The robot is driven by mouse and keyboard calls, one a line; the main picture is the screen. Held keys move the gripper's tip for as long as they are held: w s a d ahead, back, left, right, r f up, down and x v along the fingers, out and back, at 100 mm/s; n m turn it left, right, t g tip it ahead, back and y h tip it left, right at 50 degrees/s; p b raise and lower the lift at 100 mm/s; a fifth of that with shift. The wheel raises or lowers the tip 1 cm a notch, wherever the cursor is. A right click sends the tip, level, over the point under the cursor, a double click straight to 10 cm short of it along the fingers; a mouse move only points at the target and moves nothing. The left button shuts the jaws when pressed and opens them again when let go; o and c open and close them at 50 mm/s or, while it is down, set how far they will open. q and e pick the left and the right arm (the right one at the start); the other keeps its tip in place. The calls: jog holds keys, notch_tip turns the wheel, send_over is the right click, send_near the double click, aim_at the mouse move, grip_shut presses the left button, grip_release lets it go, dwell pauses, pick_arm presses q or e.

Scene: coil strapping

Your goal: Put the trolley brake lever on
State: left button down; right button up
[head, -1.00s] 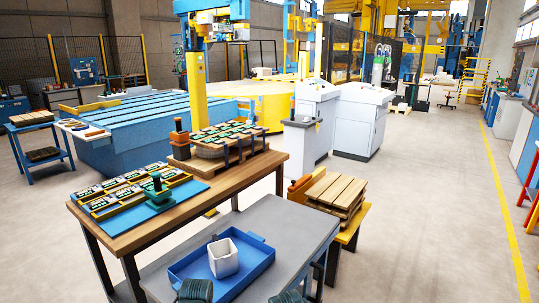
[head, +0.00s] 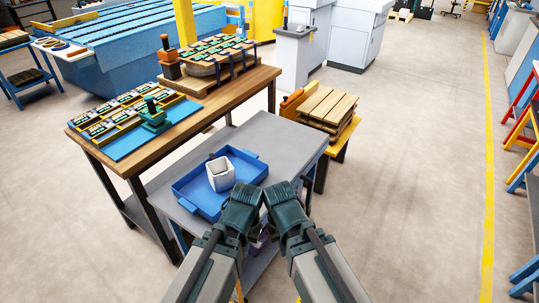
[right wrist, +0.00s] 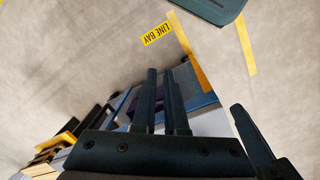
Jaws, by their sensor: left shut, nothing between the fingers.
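The grey-topped trolley (head: 262,143) stands in front of the wooden bench. It carries a blue tray (head: 190,205) with a white open box (head: 221,174) inside. No brake lever can be made out; a small purple part (head: 262,240) shows low between my arms, partly hidden. My left gripper (head: 243,194) is shut and empty over the trolley's near edge. My right gripper (head: 278,192) is close beside it. In the right wrist view its two fingers (right wrist: 160,100) lie close together with a narrow gap, and a purple part (right wrist: 129,107) shows beside them.
The wooden bench (head: 215,105) behind holds trays of dark green parts. A low yellow stand (head: 345,133) with stacked wooden slats (head: 326,106) is right of the trolley. The floor (head: 430,180) farther right is clear up to a yellow line (head: 489,190).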

jog(key=w+f+m+b, duration=0.1)
jog(key=w+m, duration=0.1)
jog(key=w, duration=0.1)
jog(key=w+f+m+t+b, duration=0.1)
jog(key=w+m, duration=0.1)
jog(key=w, duration=0.2)
jog(key=w+a+f+m+b, duration=0.1)
jog(key=w+f+m+b, duration=0.1)
jog(key=w, duration=0.1)
jog(key=shift+w+y, duration=0.2)
jog(key=shift+y, duration=0.1)
grip_shut()
jog(key=w+f+m+t+b, duration=0.2)
jog(key=w+m, duration=0.4)
jog(key=w, duration=0.2)
jog(key=shift+s+a+f+b+x, duration=0.1)
jog(key=shift+s+a+b+x, duration=0.25)
jog(key=shift+b+x, duration=1.8)
jog(key=shift+s+a+f+b+x, duration=0.1)
jog(key=shift+s+a+b+x, duration=0.25)
jog(key=shift+b+x, duration=1.75)
jog(key=shift+s+a+f+b+x, duration=0.1)
jog(key=shift+s+a+b+x, duration=0.25)
jog(key=shift+b+x, duration=1.8)
jog(key=shift+a+r, duration=0.1)
jog(key=shift+r, duration=0.1)
